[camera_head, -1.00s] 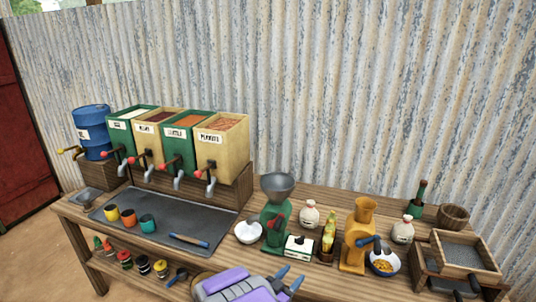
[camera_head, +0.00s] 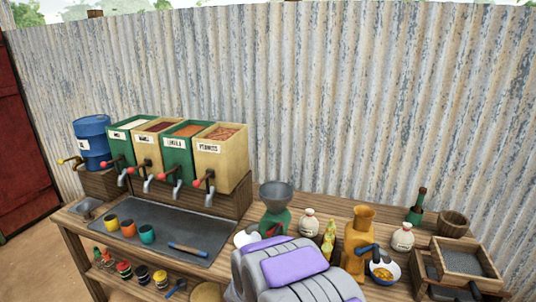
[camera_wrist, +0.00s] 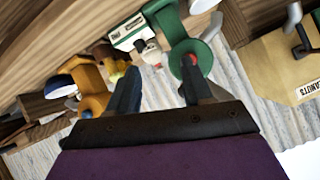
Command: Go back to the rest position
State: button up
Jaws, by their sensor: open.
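My arm, grey and purple, rises at the bottom middle of the head view and covers part of the table's front. My gripper (camera_wrist: 158,88) shows in the wrist view with its two dark fingers apart and nothing between them. Beyond the fingers, in the wrist view, are the green grinder (camera_wrist: 190,50) and the white scale-like box (camera_wrist: 128,30). The orange grinder (camera_wrist: 92,85) is to their left. The fingertips are not visible in the head view.
The wooden table holds a green grinder (camera_head: 274,220), an orange grinder (camera_head: 357,240), a bowl (camera_head: 384,272) and a sieve box (camera_head: 462,262). Four-sided dispensers (camera_head: 222,160) and a blue barrel (camera_head: 92,140) stand at left. Small cups (camera_head: 128,229) sit on the dark tray (camera_head: 190,225).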

jog(key=s+a+r+n+g+y, duration=0.1)
jog(key=s+r+n+g+y, duration=0.15)
jog(key=s+r, duration=0.35)
jog(key=s+r+n+g+y, duration=0.2)
jog(key=s+r+y, duration=0.1)
jog(key=s, duration=0.5)
jog(key=s+d+r+g+h, duration=0.1)
jog(key=s+d, duration=0.4)
jog(key=s, duration=0.5)
jog(key=s+d+r+n+g+h, duration=0.1)
jog(key=s+d+g, duration=0.3)
jog(key=s, duration=0.7)
jog(key=s+d+r+n+g+h, duration=0.1)
jog(key=s+d+r+g, duration=0.2)
jog(key=s+d, duration=0.3)
jog(key=s, duration=0.5)
jog(key=shift+s, duration=0.2)
